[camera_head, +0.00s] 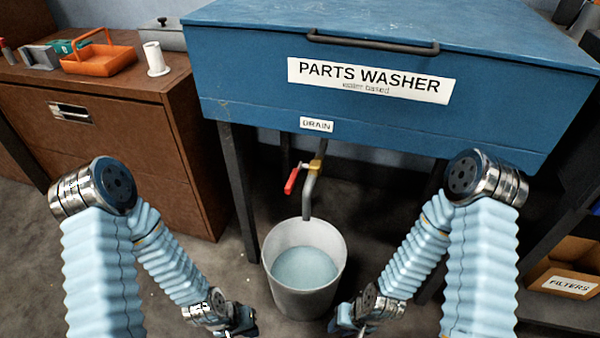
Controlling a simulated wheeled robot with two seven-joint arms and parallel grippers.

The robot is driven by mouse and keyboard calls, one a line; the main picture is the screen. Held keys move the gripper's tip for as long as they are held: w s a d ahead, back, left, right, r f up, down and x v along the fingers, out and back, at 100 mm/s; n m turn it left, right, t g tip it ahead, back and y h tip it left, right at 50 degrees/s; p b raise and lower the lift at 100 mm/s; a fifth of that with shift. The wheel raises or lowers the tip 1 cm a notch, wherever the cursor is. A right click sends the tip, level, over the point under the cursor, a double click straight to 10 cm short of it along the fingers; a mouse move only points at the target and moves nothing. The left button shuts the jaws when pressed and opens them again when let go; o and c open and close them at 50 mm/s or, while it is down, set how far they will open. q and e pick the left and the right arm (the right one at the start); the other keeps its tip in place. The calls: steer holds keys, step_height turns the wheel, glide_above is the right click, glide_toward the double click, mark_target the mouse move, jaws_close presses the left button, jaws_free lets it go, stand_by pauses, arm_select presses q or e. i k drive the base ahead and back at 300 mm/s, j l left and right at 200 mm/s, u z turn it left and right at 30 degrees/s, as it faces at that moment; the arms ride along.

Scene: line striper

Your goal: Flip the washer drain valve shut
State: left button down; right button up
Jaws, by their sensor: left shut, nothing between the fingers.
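The drain valve (316,166) has a brass-coloured body under the DRAIN label. Its red handle (292,181) sticks out to the left and slants downward. A grey drain pipe (308,198) runs down from the valve, its end above a bucket (303,297) that holds pale bluish liquid. No stream shows clearly below the pipe. My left gripper (243,325) is shut and empty, low at the left of the bucket. My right gripper (343,322) is low at the right of the bucket; its fingers are too small and hidden to read. Both are well below the valve, apart from it.
The blue parts washer (240,90) stands on dark legs (238,190) above the valve. A brown cabinet (150,130) at left bears an orange tray (100,60) and a white spool (155,60). A FILTERS box (568,284) sits on a shelf at right.

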mark_target(291, 179)
steer(key=k, duration=0.75)
steer(key=k+j, duration=0.15)
steer(key=k, duration=0.65)
